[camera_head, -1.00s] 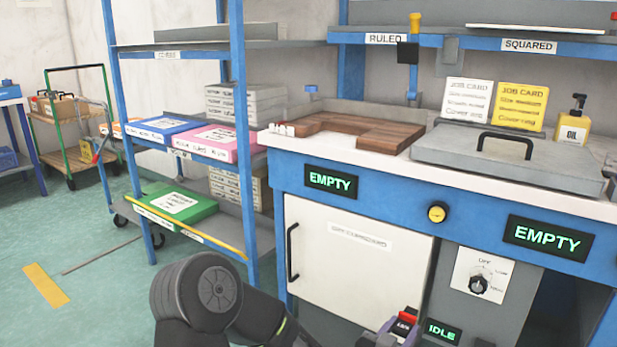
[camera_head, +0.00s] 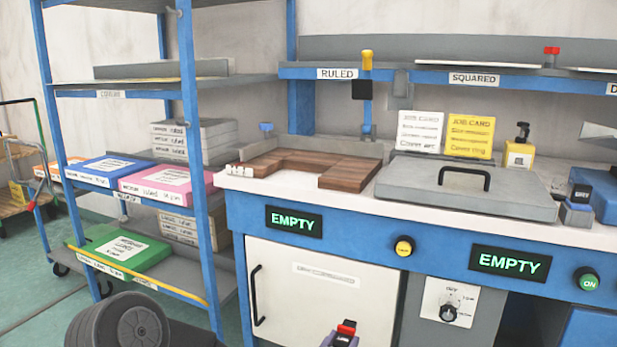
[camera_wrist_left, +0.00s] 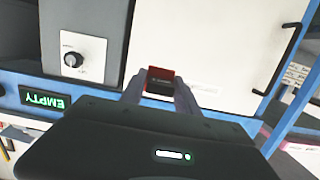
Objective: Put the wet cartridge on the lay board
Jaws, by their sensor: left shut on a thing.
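My left gripper (camera_head: 342,338) shows at the bottom of the head view, in front of the white cabinet door. A brown wooden U-shaped piece (camera_head: 345,176), possibly the lay board, lies on the bench at the left. My right gripper is not in view.
A grey lidded plate with a black handle (camera_head: 465,190) covers the bench middle. Job cards (camera_head: 470,136) and an oil bottle (camera_head: 520,150) stand behind it. A blue-posted shelf rack (camera_head: 200,170) stands left of the bench.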

